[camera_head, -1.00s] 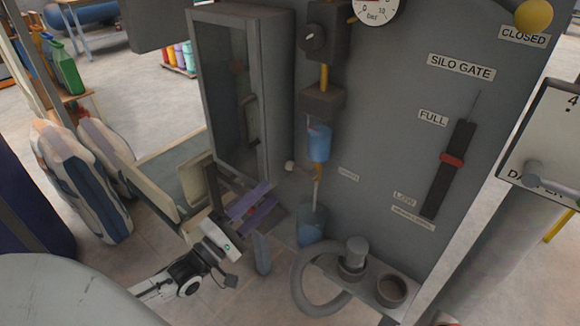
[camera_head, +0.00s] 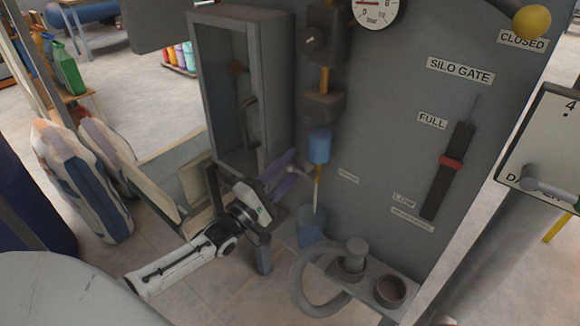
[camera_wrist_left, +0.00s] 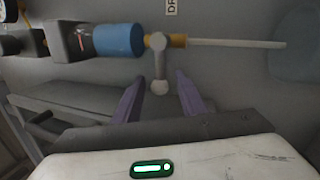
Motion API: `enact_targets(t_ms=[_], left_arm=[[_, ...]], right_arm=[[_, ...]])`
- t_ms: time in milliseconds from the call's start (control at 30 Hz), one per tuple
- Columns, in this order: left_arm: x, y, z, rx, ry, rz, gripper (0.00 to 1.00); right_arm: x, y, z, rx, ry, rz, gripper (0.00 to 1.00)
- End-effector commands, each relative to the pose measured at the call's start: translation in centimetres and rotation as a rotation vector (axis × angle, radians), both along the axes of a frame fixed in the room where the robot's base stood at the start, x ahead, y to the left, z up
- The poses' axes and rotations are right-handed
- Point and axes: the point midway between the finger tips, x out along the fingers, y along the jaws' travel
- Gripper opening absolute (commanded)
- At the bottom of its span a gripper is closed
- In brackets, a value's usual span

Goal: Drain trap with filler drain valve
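The trap (camera_head: 319,147) is a blue bowl under a dark block on the grey panel; it also shows in the left wrist view (camera_wrist_left: 118,40). The brass drain valve (camera_head: 318,172) sits below it, with a pale tube (camera_head: 315,197) running down to a blue bucket (camera_head: 312,225). In the left wrist view the valve's grey lever (camera_wrist_left: 159,62) ends in a round knob (camera_wrist_left: 159,87). My left gripper (camera_head: 286,176) is open, its purple fingers (camera_wrist_left: 160,97) apart on either side of the knob, with gaps visible. My right gripper is not in view.
A pressure gauge (camera_head: 376,10) and silo gate slider (camera_head: 449,170) are on the panel. A grey hose (camera_head: 305,285) loops beside the bucket. A dark cabinet (camera_head: 275,90) stands left of the trap. Filled sacks (camera_head: 80,180) stand at the left.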

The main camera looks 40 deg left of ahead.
Motion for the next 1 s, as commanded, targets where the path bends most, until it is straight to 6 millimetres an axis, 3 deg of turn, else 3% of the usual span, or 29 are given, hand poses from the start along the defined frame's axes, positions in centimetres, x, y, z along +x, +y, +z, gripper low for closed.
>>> enact_targets(t_ms=[100, 333, 700, 1000], left_arm=[[0.0, 0.0, 0.0, 0.0, 0.0, 0.0, 0.36], [0.0, 0.0, 0.0, 0.0, 0.0, 0.0, 0.0], [0.0, 0.0, -0.2, -0.023, 0.002, 0.0, 0.0], [0.1, -0.4, -1.3, -0.185, 0.013, -0.005, 0.0]], right_arm=[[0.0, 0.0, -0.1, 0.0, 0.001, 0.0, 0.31], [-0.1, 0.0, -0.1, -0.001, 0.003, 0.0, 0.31], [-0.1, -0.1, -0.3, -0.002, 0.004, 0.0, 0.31], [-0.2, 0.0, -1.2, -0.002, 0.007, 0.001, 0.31]])
